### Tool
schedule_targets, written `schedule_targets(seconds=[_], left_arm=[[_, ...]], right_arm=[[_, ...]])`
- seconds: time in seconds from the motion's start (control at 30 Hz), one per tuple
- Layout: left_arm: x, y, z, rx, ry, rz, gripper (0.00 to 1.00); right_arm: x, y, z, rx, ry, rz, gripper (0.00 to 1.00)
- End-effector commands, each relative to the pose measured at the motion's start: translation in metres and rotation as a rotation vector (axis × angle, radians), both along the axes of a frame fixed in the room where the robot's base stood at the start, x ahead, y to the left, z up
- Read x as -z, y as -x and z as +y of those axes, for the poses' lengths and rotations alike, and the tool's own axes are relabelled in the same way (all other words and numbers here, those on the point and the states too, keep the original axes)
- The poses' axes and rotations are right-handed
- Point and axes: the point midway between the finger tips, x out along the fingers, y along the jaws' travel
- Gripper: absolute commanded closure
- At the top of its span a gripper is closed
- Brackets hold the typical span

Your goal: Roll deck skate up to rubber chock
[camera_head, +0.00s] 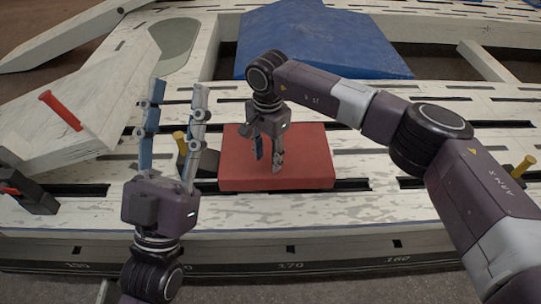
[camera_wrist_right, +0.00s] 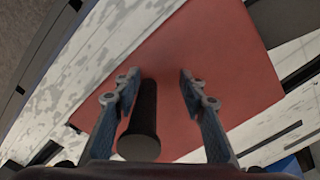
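The flat red slab (camera_head: 305,172), which I take as the deck skate, lies on the whitish slotted bench. It fills much of the right wrist view (camera_wrist_right: 235,65). A black post (camera_wrist_right: 147,110) rises from it between my right fingers, nearer the left one in that view; the gripper hides it in the head view. My right gripper (camera_head: 268,160) points down over the slab, open, with a gap to the post. My left gripper (camera_head: 177,90) is open and empty, left of the slab. No rubber chock is clearly recognisable; a dark block with a yellow knob (camera_head: 181,138) stands just left of the slab.
A blue wedge (camera_head: 315,45) lies behind. A worn white panel with a red handle (camera_head: 60,110) is at left, above a dark clamp (camera_head: 35,197). Another yellow knob (camera_head: 523,166) stands at right. Slotted bench surface (camera_head: 370,205) is free in front.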

Motion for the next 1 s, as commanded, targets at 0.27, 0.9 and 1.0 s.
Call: schedule_targets(seconds=[0.27, 0.9, 1.0], left_arm=[[0.001, -0.001, 0.000, 0.000, 0.000, 0.004, 0.60], [0.000, 0.000, 0.000, 0.000, -0.001, 0.002, 0.60], [0.000, 0.000, 0.000, 0.000, -0.001, 0.002, 0.60]], right_arm=[[-0.002, -0.004, -0.004, 0.006, 0.006, -0.008, 0.64], [-0.112, -0.002, 0.003, -0.003, -0.003, -0.010, 0.64], [-0.119, -0.002, 0.002, -0.003, -0.001, -0.006, 0.64]])
